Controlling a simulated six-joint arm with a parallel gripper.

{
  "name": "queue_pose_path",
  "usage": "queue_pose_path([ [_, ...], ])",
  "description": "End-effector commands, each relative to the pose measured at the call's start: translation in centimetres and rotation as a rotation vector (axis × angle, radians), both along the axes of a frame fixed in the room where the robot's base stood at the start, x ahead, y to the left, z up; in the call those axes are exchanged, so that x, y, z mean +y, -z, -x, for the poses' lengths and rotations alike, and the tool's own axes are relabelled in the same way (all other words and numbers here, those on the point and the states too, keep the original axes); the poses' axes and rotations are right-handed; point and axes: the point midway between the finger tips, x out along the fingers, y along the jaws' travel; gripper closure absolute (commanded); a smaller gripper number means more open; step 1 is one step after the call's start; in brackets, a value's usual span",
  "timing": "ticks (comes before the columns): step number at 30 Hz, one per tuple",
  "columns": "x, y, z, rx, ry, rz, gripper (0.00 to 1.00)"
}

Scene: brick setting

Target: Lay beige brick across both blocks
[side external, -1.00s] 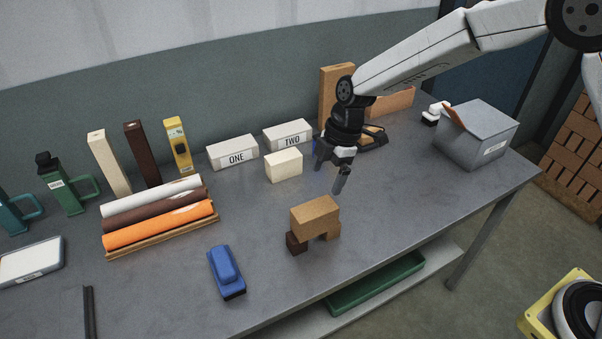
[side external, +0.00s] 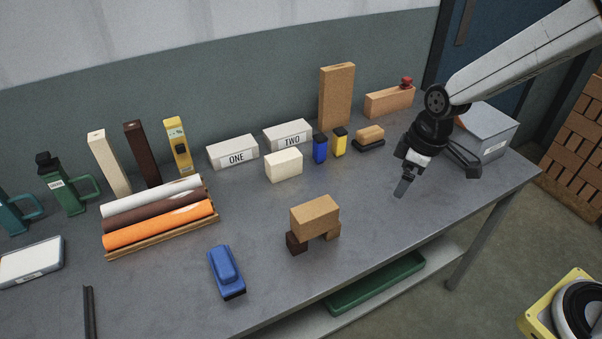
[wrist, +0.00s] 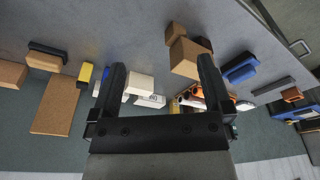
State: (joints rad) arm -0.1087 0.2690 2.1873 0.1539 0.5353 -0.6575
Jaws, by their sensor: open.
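A beige-tan brick (side external: 314,216) lies across two blocks, a dark brown block (side external: 296,243) at its left and a tan block (side external: 333,231) at its right, with a gap between them. In the wrist view the brick (wrist: 184,58) shows with the tan block (wrist: 175,30) and part of the dark block (wrist: 205,43). My gripper (side external: 437,178) is open and empty, above the right part of the table, well right of the brick. Its two fingers (wrist: 163,70) are spread wide in the wrist view.
A cream block (side external: 284,165) and white boxes marked ONE (side external: 232,152) and TWO (side external: 288,135) stand behind. A blue tool (side external: 227,272) lies front left. A grey bin (side external: 490,137) is partly behind my gripper. The table between brick and gripper is clear.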

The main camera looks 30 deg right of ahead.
Motion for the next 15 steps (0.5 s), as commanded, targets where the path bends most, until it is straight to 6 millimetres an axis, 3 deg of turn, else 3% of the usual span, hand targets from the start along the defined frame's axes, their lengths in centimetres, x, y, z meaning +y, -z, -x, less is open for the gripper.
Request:
queue_pose_path([
  [9,-4.3,0.0,6.7,-0.035,0.458,-0.011,0.00],
  [15,-5.3,0.2,8.9,-0.050,0.609,-0.025,0.00],
])
